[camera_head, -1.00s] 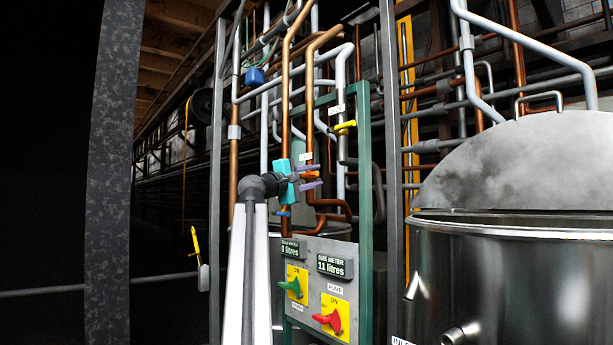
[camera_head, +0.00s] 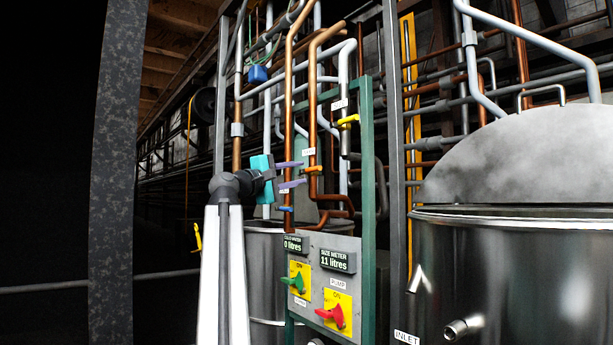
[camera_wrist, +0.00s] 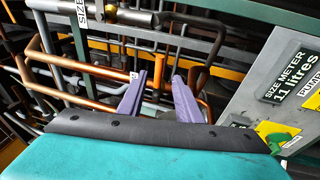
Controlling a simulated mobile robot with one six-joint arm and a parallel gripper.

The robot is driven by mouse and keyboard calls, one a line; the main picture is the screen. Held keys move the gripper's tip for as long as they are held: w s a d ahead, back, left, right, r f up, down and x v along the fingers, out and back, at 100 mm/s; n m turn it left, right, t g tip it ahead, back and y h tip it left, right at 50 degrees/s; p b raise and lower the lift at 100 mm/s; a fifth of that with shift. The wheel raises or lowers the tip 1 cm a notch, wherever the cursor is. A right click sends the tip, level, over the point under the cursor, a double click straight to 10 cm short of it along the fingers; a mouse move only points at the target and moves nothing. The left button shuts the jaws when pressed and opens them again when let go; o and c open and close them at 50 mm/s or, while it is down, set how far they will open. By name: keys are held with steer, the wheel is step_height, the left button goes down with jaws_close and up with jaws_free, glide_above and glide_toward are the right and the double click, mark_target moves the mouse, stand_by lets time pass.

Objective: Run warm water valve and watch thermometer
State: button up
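My gripper (camera_head: 303,173) has a teal body and two purple fingers. A small white label (camera_head: 308,151) above that handle is too small to read. A blue handle (camera_head: 285,209) is lower left and a yellow handle (camera_head: 348,119) upper right. I cannot make out a thermometer.
Below is a grey panel (camera_head: 318,313) with a cold-water meter (camera_head: 295,244) showing 0 litres, a size meter (camera_head: 337,261) showing 11 litres, a green switch (camera_head: 294,283) and a red switch (camera_head: 332,316). A steel vat (camera_head: 520,270) stands right. A green post (camera_head: 368,220) borders the pipes.

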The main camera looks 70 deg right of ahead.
steer(key=shift+b+v, duration=0.3)
steer(key=shift+v, duration=2.15)
